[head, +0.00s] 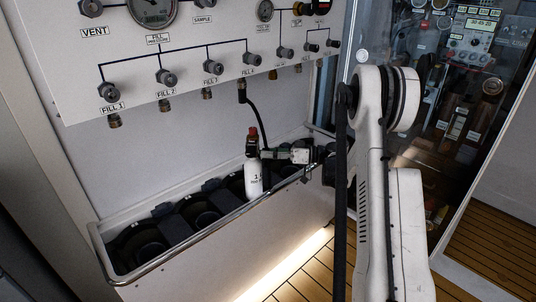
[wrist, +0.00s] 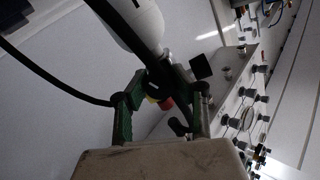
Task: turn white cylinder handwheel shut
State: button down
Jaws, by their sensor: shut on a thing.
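The white cylinder (head: 254,180), marked 1, stands upright in the rack, its lower part hidden. Its dark valve with a red part (head: 253,132) on top rises above the rim. My gripper (head: 264,154) reaches in from the right at valve height and is shut on the valve. In the wrist view the cylinder (wrist: 128,22) hangs in from the top. My green fingers (wrist: 165,92) lie on either side of the valve, with yellow and red parts between them. A black knob (wrist: 201,66) sticks out beside it. I cannot tell exactly which valve part the fingers touch.
The rack (head: 222,217) has a metal rail and several dark holders left of the cylinder. A black hose (head: 258,112) runs from the fill panel (head: 130,55) down to the valve. Several knobs and gauges sit above. A glass cabinet (head: 460,80) stands at right.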

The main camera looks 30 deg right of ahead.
jog(key=m, duration=0.5)
jog(key=shift+m+b, duration=0.3)
jog(key=m, duration=0.9)
jog(key=shift+g+b, duration=0.3)
jog(key=m, duration=0.5)
jog(key=shift+r+m, duration=0.1)
jog(key=shift+m, duration=0.2)
jog(key=m, duration=0.4)
jog(key=shift+m+g, duration=0.3)
jog(key=m, duration=0.5)
jog(key=shift+y+b, duration=0.3)
jog(key=m, duration=0.5)
jog(key=shift+w+m, duration=0.1)
jog(key=shift+m, duration=2.5)
jog(key=shift+r, duration=0.1)
